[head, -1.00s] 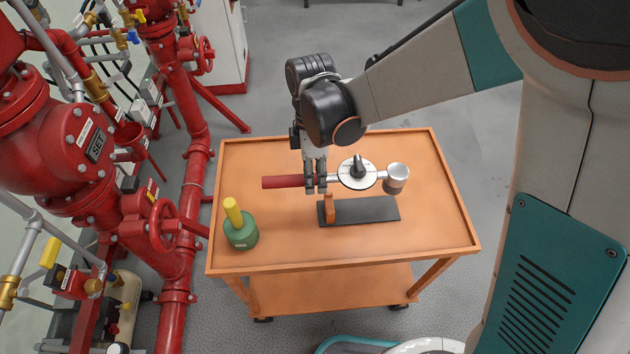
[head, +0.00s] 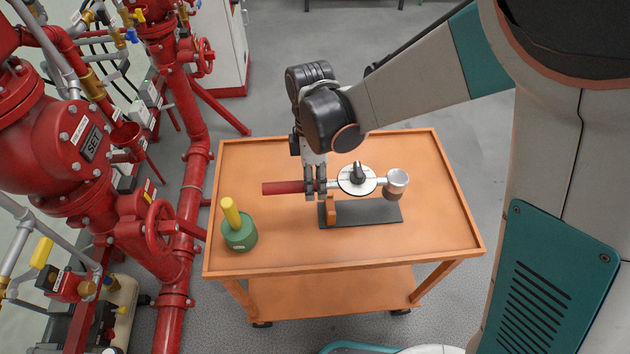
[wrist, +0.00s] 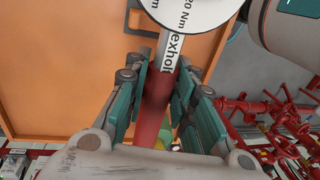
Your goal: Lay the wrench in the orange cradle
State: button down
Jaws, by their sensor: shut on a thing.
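The wrench (head: 284,188) has a red handle, a round white dial with a black knob, and a silver socket head at its right end. My gripper (head: 316,188) is shut on the wrench where the red handle meets the metal shaft. The wrench lies left to right and looks roughly level. The orange cradle (head: 331,211) is an upright piece at the left part of a dark base plate (head: 370,213) on the cart. The wrench shows just behind the cradle in the head view; its height above it is hard to tell. The wrist view shows the handle (wrist: 154,112) between the fingers.
The orange-brown cart top (head: 430,225) has a raised rim. A green round object with a yellow handle (head: 238,230) stands at its front left. Red pipes and valves (head: 160,225) stand left of the cart. The cart's right side and back are clear.

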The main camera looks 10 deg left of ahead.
jog(key=shift+f+b, duration=1.8)
jog(key=shift+f, duration=0.85)
jog(key=shift+f+b, duration=1.15)
jog(key=c, duration=1.3)
grip_release()
jog(key=r, duration=0.4)
jog(key=w+r, duration=0.1)
jog(key=r, duration=0.3)
jog(key=w+r, duration=0.1)
jog(key=r, duration=0.3)
jog(key=shift+a, duration=0.35)
jog(key=shift+w, duration=0.1)
